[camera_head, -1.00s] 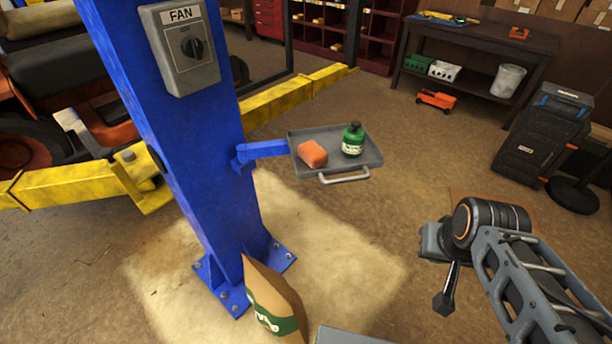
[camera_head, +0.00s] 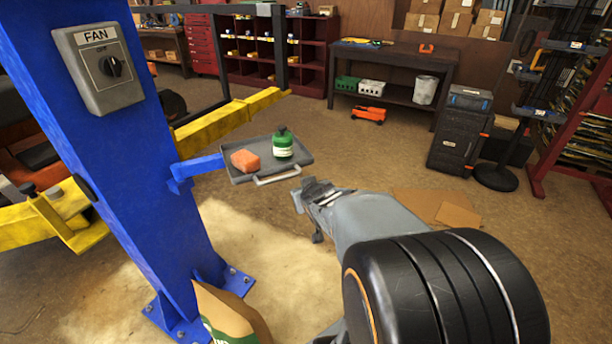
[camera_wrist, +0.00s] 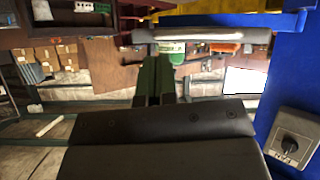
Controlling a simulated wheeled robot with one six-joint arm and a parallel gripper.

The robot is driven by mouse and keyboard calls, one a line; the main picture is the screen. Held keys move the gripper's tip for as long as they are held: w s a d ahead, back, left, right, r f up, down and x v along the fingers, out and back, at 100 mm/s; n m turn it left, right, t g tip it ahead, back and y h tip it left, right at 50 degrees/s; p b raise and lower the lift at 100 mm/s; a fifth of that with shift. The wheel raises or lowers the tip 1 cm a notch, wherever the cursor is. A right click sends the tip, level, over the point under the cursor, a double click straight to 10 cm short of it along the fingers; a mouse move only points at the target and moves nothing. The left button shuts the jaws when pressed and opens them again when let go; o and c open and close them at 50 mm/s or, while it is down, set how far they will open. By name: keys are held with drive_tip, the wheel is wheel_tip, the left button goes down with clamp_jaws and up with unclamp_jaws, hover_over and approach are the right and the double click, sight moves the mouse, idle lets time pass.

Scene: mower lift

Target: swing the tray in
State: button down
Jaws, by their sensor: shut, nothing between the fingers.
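The grey tray (camera_head: 238,177) sticks out from the blue post (camera_head: 130,150) on a short blue arm (camera_head: 197,168). An orange block (camera_head: 245,160) and a green bottle (camera_head: 283,143) with a white label stand on it. Its pale handle (camera_head: 278,176) is on the near side. My gripper (camera_head: 299,201) is shut and empty, just right of the handle and apparently a little short of it. Contact with the handle cannot be told.
A fan switch box (camera_head: 98,68) is on the post. Yellow lift arms (camera_head: 230,116) reach out behind the tray. A paper sack (camera_head: 228,318) stands at the post's foot. A workbench (camera_head: 390,68) and black tool case (camera_head: 460,135) are farther back. Floor right of the tray is open.

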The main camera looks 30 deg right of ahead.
drive_tip(key=d+f+t+b, duration=0.3)
drive_tip(key=d+f+t, duration=0.15)
drive_tip(key=d, duration=0.25)
drive_tip(key=t+y, duration=0.1)
drive_tip(key=t, duration=0.2)
approach(307, 162)
drive_tip(key=shift+n+g, duration=0.25)
drive_tip(key=shift+n, duration=0.05)
drive_tip(key=w, duration=0.2)
drive_tip(key=w+d, duration=0.1)
drive_tip(key=w, duration=0.4)
drive_tip(key=shift+w+d+r, duration=0.15)
drive_tip(key=shift+w+r, duration=0.05)
drive_tip(key=shift+w+y, duration=0.1)
drive_tip(key=shift+y, duration=0.2)
